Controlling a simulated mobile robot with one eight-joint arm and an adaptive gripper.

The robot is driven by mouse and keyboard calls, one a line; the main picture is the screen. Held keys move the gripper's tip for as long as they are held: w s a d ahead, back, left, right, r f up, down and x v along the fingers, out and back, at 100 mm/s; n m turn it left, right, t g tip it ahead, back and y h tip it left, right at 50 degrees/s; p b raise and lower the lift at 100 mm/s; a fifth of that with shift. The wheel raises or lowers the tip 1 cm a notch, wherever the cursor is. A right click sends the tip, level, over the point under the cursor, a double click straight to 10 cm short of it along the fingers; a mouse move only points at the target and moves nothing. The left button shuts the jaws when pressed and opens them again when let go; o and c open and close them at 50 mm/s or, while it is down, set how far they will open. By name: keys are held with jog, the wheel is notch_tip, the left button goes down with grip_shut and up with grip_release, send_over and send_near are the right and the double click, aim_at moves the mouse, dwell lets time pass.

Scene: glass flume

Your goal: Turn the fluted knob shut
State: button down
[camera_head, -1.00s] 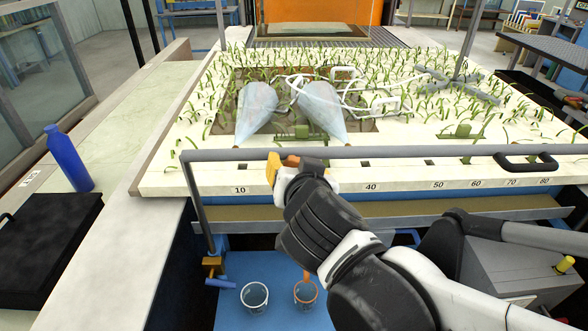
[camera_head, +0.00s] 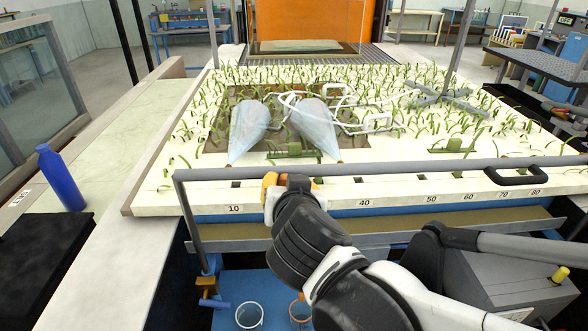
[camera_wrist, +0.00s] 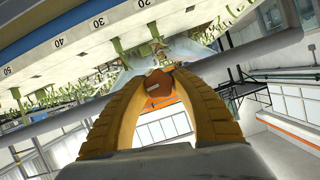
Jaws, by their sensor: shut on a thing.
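My gripper (camera_head: 280,184) is at the front rail of the flume, just right of the "10" mark. In the wrist view its two yellow fingers (camera_wrist: 157,76) close around an orange-brown piece (camera_wrist: 158,90), which appears to be the fluted knob. Only a small face of this piece shows between the fingers, so its flutes and turn angle cannot be told. In the head view my gripper and wrist mostly hide the held piece.
A grey rail (camera_head: 400,168) runs along the planted bed (camera_head: 400,190). Two pale cone-shaped bags (camera_head: 316,130) lie on the bed. Below are a brass valve with a blue lever (camera_head: 207,285) and two cups (camera_head: 249,315). A blue bottle (camera_head: 62,178) stands left.

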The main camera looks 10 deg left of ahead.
jog(key=n+h, duration=0.2)
jog(key=shift+a+n+p, duration=0.1)
jog(key=shift+n+p, duration=0.3)
jog(key=n+t+h, duration=0.1)
jog(key=n+h, duration=0.1)
jog(key=n, duration=0.1)
jog(key=shift+f, duration=0.1)
jog(key=n+t+h+b, duration=0.1)
jog(key=n, duration=0.2)
jog(key=shift+t+h+b, duration=0.3)
jog(key=shift+b, duration=0.05)
jog(key=shift+n+t+h+b, duration=0.5)
jog(key=shift+n+b, duration=0.2)
jog(key=shift+n, duration=0.9)
jog(key=c, duration=1)
grip_release()
jog(key=shift+c, duration=0.2)
jog(key=shift+s, duration=0.15)
